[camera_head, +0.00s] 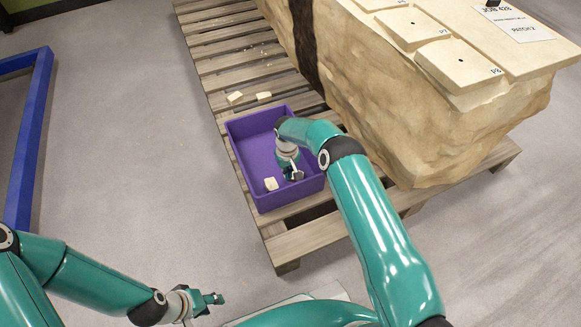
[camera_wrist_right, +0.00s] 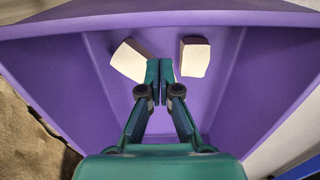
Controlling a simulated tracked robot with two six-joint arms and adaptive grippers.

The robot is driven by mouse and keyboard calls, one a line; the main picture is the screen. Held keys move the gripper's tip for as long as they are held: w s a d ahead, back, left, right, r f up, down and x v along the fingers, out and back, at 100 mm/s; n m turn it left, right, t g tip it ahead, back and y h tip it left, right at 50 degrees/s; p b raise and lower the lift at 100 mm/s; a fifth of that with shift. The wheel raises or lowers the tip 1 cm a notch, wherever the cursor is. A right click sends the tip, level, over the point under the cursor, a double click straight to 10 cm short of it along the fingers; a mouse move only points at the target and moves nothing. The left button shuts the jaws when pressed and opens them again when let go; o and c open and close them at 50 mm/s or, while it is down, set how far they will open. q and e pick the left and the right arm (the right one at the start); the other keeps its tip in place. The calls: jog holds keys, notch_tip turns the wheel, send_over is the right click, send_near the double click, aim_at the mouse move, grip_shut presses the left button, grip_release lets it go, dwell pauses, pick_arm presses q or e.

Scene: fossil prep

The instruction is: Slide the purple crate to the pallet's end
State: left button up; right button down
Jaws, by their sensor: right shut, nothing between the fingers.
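The purple crate (camera_head: 299,193) sits upright on the near left part of the wooden pallet (camera_head: 315,229), beside the big block. A bare slat lies between it and the pallet's near end. My right gripper (camera_head: 292,174) reaches down into the crate, with its fingers shut and empty. In the right wrist view the shut fingertips (camera_wrist_right: 160,77) are in front of the crate's inner wall (camera_wrist_right: 222,40); I cannot tell whether they touch it. Two pale chunks (camera_wrist_right: 130,60) (camera_wrist_right: 195,57) lie inside. My left gripper (camera_head: 214,300) is low at the left, away from the crate; its jaw state is unclear.
A large pale stone block (camera_head: 395,140) with labelled pieces on top fills the pallet's right side. Small pale chips (camera_head: 235,97) lie on slats behind the crate. A blue frame (camera_head: 30,140) stands far left. The floor between is clear.

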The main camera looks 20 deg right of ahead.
aim_at(292, 185)
notch_tip(292, 185, down, 3)
jog(key=shift+r+b, duration=0.1)
jog(key=shift+b, duration=0.25)
jog(key=shift+s+d+r+p, duration=0.1)
jog(key=shift+s+r+p, duration=0.35)
jog(key=shift+s, duration=0.3)
jog(key=shift+s+f, duration=0.15)
jog(key=shift+s, duration=1.1)
